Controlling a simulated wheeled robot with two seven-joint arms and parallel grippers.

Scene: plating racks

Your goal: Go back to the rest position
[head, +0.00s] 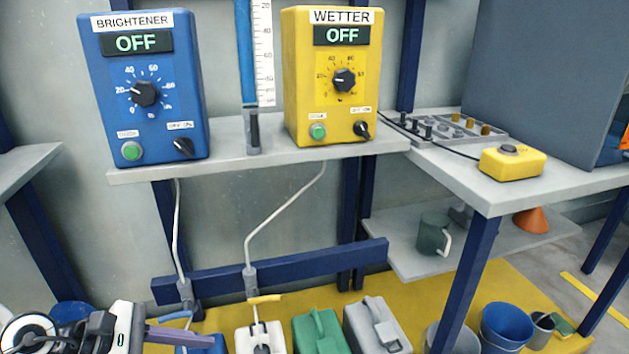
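Part of my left arm and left gripper (135,332) shows at the bottom left corner, low in front of the bench. A flat purple-grey bar (185,336) extends to the right from it; I cannot tell whether it is a finger or something held. The fingertips are not clear, so its opening cannot be read. My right gripper is not in view. The blue BRIGHTENER box (145,85) and the yellow WETTER box (334,75) stand upright on the grey shelf (240,166), both displays reading OFF. The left gripper is below and apart from both boxes.
Several jerrycans, including a green one (318,333) and a grey one (376,327), stand along the bottom, close to the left gripper's right. A side table (540,185) carries a yellow button box (512,162). A blue bucket (506,327) stands at lower right.

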